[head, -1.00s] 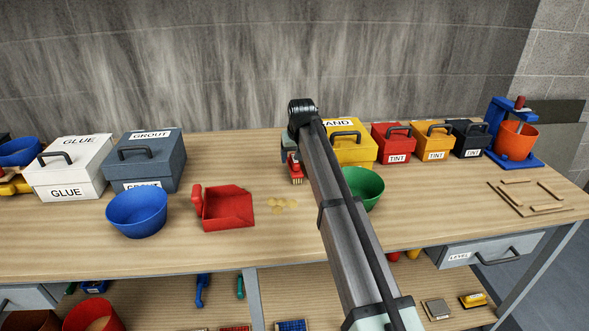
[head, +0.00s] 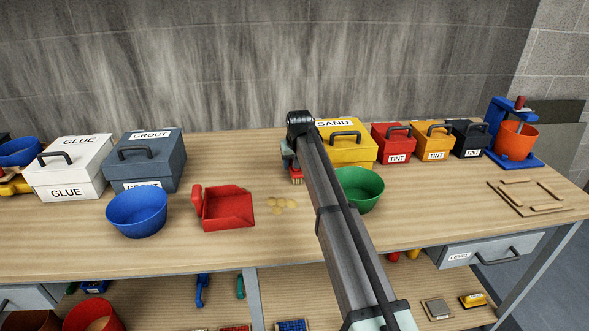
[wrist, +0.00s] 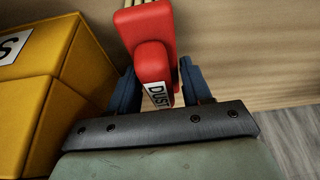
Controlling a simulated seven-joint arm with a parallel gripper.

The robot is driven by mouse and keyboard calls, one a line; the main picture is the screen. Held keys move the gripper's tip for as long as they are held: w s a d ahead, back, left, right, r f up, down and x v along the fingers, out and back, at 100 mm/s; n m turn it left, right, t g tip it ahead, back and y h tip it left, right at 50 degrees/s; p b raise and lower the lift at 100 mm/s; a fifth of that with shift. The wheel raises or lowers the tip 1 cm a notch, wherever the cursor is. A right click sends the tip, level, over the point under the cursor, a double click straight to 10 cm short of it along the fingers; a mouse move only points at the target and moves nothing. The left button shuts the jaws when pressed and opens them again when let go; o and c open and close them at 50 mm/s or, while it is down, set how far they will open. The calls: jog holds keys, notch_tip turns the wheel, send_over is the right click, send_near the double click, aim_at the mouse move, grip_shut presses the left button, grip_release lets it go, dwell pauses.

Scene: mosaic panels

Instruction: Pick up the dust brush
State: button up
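The dust brush (wrist: 152,55) is red with pale bristles and a white "DUST" label. In the wrist view it lies between the two blue fingers of my gripper (wrist: 160,88), one close on each side. I cannot tell whether the fingers press on it. In the head view my gripper (head: 288,157) is low over the table beside the yellow sand box. The bristles of the brush show there just below the fingers (head: 296,178); my arm hides most of the rest.
The yellow sand box (head: 352,151) stands close to the right, with the green bowl (head: 362,190) in front. The red dustpan (head: 226,208) and blue bowl (head: 137,212) are to the left. The wooden tabletop (head: 250,165) between grout box and gripper is clear.

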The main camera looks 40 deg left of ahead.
jog(key=c, duration=0.7)
jog(key=shift+r, duration=0.1)
